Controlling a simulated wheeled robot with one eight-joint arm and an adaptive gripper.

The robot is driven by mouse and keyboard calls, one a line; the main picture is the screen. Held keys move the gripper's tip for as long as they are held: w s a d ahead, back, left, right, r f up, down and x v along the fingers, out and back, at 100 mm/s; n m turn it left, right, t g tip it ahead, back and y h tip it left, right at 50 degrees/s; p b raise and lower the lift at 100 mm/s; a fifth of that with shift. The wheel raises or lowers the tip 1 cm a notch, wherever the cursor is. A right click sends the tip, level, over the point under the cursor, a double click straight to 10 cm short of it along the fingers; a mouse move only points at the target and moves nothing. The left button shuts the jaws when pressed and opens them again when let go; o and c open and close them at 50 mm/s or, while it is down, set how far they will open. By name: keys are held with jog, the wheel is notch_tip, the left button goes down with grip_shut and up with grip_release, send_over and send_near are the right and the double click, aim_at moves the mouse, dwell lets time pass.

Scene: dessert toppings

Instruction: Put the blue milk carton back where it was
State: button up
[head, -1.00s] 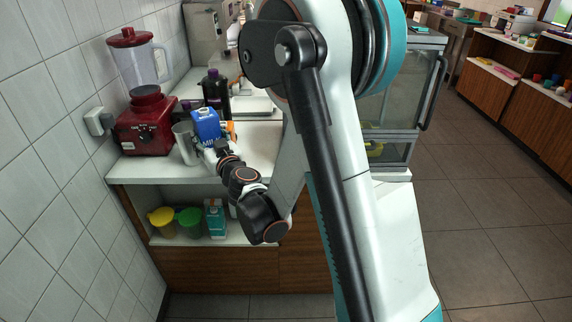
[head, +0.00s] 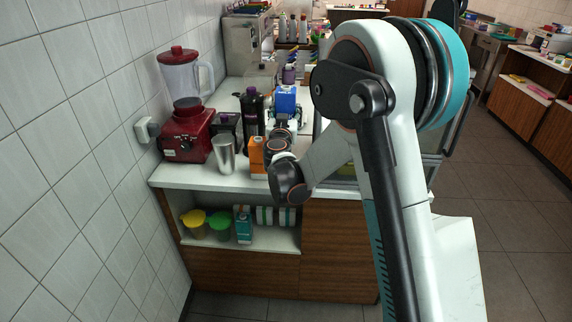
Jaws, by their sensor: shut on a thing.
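The blue milk carton (head: 286,99) is upright above the counter, to the right of a tall black bottle. My gripper (head: 288,116) is shut on it. My gripper's fingers are small in the head view and partly hidden by my own wrist. I cannot tell whether the carton's base touches the counter.
A metal cup (head: 223,154), an orange carton (head: 257,155), the black bottle (head: 252,119) and a red blender (head: 187,130) stand on the white counter (head: 188,175). Yellow and green tubs and a teal carton (head: 243,224) are on the shelf below. A coffee machine (head: 247,50) stands behind.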

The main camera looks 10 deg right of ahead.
notch_tip(320, 180, down, 18)
jog(key=b, duration=0.6)
jog(key=o, duration=1)
jog(key=shift+p+v, duration=1.05)
jog(key=shift+v, duration=2.75)
jog(key=shift+r, duration=0.1)
